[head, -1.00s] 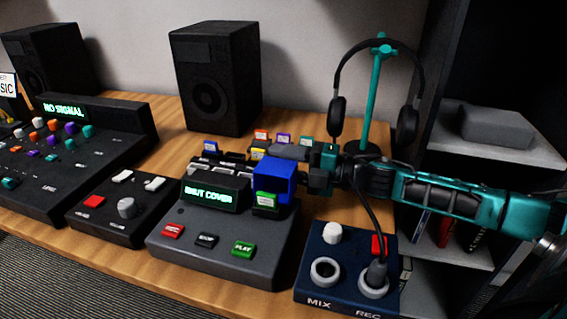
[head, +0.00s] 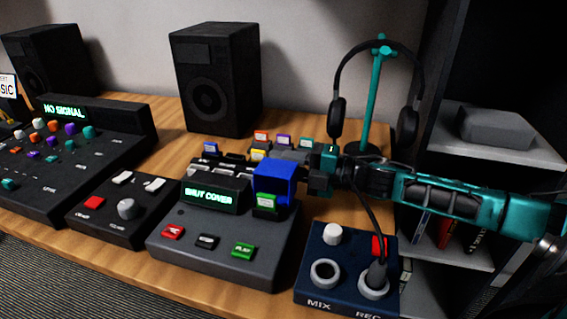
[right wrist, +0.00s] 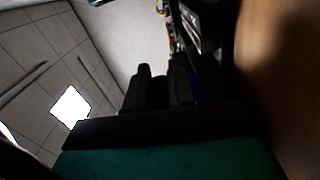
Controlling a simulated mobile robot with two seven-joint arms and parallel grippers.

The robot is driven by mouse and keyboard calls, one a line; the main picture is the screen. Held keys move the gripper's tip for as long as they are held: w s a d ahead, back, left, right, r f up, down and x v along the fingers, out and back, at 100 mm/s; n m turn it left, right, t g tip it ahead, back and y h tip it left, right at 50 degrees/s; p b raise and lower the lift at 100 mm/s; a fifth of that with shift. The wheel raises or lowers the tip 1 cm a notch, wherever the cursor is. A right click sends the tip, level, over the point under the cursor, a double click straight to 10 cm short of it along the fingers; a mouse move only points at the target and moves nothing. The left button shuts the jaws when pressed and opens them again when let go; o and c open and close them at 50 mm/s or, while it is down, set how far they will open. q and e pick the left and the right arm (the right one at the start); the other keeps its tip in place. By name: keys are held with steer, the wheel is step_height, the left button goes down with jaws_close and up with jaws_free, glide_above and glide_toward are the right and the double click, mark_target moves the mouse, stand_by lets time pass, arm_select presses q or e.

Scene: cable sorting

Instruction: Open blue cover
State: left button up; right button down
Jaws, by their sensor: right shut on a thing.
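The blue cover (head: 273,179) is a small box-like piece at the right end of a grey deck (head: 190,247). The deck's display (head: 209,196) reads "SHUT COVER". A green cartridge (head: 265,203) shows at the front of the cover. My right gripper (head: 302,181) reaches in from the right and is shut on the blue cover at its right side. In the right wrist view the dark fingers (right wrist: 161,88) show, with a thin dark blue patch beside them; the grip itself is mostly hidden. My left gripper is not in view.
A navy MIX/REC box (head: 345,262) with a plugged cable stands in front of my right arm. A headphone stand (head: 374,95) is behind it. Several coloured cartridges (head: 283,140) sit behind the deck. A small knob box (head: 122,208) and a mixer (head: 60,160) are left.

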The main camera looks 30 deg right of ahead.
steer(key=shift+s+a+r+n+p, duration=0.2)
steer(key=shift+r+n+p, duration=0.5)
steer(key=shift+p, duration=0.25)
steer(key=shift+s+a+r+n+p, duration=0.15)
steer(key=shift+n+p, duration=0.15)
steer(key=shift+n, duration=0.2)
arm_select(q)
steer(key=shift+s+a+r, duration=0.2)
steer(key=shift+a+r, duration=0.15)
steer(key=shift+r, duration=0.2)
arm_select(e)
steer(key=c, duration=1.1)
jaws_free()
steer(key=shift+o, duration=0.2)
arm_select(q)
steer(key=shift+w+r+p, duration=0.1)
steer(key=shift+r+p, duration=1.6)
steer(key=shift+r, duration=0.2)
arm_select(e)
steer(key=v, duration=1.3)
